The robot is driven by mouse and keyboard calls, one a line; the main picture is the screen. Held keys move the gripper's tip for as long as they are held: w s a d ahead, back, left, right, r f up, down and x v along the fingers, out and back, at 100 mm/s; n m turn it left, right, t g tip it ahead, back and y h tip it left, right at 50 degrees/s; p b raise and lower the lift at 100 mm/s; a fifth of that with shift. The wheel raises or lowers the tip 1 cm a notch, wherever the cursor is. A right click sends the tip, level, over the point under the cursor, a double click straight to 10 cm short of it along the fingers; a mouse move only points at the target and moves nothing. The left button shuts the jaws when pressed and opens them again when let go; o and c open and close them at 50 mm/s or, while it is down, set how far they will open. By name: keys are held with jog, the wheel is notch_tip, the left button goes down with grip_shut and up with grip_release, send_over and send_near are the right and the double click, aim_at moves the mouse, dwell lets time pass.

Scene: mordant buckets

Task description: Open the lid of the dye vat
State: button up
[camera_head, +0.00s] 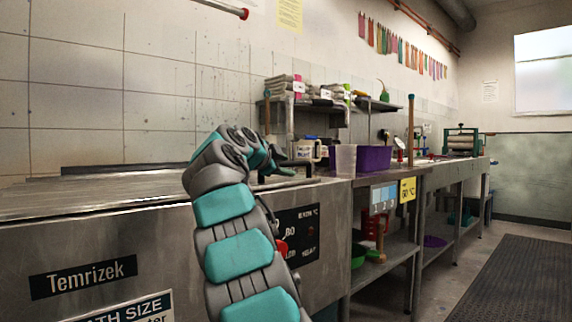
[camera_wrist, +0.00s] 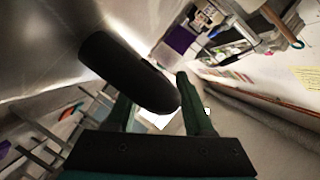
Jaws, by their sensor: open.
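The dye vat (camera_head: 165,245) is the steel tank at left in the head view, with a "Temrizek" label on its front. Its flat metal lid (camera_head: 90,197) looks closed. My gripper (camera_head: 290,170) is over the vat's right end, partly hidden by my arm. In the wrist view my gripper (camera_wrist: 155,92) has its dark green fingers apart. A thick black bar, seemingly the lid handle (camera_wrist: 125,70), reaches in between the fingers and hides part of the left one. I cannot tell whether they touch it.
Right of the vat, a bench holds a clear beaker (camera_head: 345,160), a purple tub (camera_head: 373,158) and a roller press (camera_head: 462,143). A shelf (camera_head: 300,103) with stacked bundles stands behind. A dark mat (camera_head: 515,265) covers the open floor at right.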

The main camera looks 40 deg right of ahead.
jog(key=shift+w+d, duration=0.15)
jog(key=shift+d, duration=0.25)
jog(key=shift+f, duration=0.1)
grip_shut()
dwell(1.1)
